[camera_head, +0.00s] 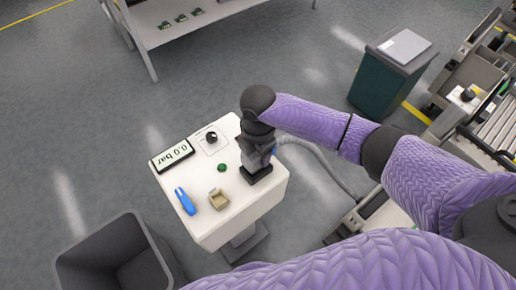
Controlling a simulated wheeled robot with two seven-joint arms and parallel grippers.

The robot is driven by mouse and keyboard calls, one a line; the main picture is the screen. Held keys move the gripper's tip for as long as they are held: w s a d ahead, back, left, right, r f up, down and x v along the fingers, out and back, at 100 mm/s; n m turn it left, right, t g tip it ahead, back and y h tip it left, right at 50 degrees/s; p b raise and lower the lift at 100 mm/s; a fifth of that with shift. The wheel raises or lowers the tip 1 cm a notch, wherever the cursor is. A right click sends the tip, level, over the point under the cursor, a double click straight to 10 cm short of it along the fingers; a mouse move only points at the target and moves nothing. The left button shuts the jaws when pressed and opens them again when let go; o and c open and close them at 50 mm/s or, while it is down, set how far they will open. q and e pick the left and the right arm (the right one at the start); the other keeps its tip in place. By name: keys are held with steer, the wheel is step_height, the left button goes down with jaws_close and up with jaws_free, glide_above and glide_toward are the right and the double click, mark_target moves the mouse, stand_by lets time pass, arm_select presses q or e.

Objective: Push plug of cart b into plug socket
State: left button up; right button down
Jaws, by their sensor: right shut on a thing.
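My right gripper (257,174) points down at the right part of a white pedestal table (203,228). It is shut on the plug, which is mostly hidden; a small blue part (275,151) shows beside the gripper. A grey hose (325,163) runs from there down to the right, towards a cart (382,213) partly covered by my arm. The plug socket is not clearly visible, and I cannot tell whether the plug sits in it. A display (173,156) on the table reads 0.0 bar. My left gripper is not in view.
The table also holds a black knob (211,137), a green button (222,167), a blue tool (185,201) and a small tan box (218,199). A grey bin (75,263) stands lower left. A dark green cabinet (380,86) stands upper right. Trolleys (463,97) stand far right.

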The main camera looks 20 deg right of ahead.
steer(key=shift+f+b, duration=0.75)
steer(key=shift+f, duration=0.4)
stand_by(0.4)
jaws_free()
